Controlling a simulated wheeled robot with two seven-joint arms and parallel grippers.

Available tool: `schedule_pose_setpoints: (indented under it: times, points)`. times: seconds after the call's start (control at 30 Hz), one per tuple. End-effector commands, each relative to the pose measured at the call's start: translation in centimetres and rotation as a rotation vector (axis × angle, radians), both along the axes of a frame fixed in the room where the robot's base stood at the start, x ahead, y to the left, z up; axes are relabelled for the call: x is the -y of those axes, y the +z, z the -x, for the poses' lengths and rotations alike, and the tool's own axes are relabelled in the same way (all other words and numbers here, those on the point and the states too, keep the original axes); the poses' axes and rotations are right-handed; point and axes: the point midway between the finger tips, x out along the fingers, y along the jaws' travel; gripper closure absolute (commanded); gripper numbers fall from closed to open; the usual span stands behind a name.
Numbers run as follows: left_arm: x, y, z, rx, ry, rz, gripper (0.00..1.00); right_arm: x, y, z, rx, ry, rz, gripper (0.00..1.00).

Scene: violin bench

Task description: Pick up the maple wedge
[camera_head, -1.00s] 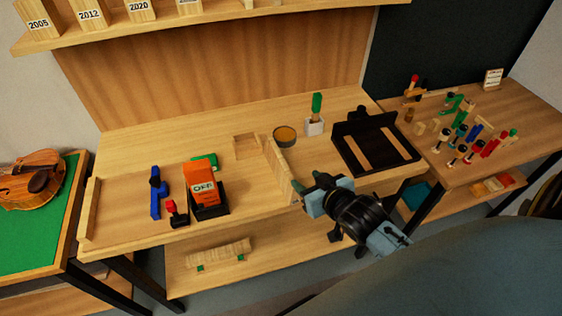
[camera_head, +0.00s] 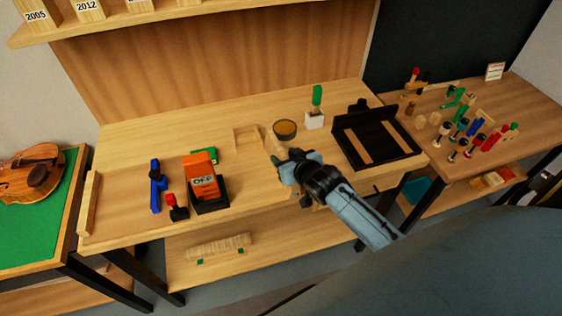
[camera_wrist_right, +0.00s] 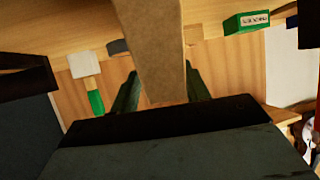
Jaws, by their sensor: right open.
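A tan wooden piece (camera_wrist_right: 155,45), which looks like the maple wedge, fills the middle of the right wrist view. It runs from the top edge down between the two dark green fingers of my right gripper. In the head view its upright edge (camera_head: 271,141) shows just beyond the gripper, and the rest is hidden. My right gripper (camera_head: 284,168) is open over the front of the bench, with its fingers on either side of the piece. Whether they touch it cannot be told. My left gripper is not in view.
A small wooden tray (camera_head: 246,139), a round tin (camera_head: 285,128) and a white holder (camera_head: 314,120) with a green-handled tool stand behind the gripper. An orange-and-black device (camera_head: 204,184) is to the left. A black tray (camera_head: 377,138) stands to the right.

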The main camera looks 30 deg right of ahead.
Motion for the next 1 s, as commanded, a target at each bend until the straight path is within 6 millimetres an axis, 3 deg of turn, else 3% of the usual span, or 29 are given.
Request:
schedule_pose_setpoints:
  times: [0.37, 0.7, 1.0]
  points:
    - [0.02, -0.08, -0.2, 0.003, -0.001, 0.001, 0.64, -0.01, -0.48, -0.9, -0.001, 0.001, 0.0, 0.54]
    - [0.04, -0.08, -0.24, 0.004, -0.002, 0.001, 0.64, -0.01, -0.49, -0.88, -0.001, 0.0, 0.0, 0.98]
    - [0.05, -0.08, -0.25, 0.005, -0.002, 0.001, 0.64, -0.12, -0.43, -0.91, 0.001, 0.002, -0.002, 1.0]
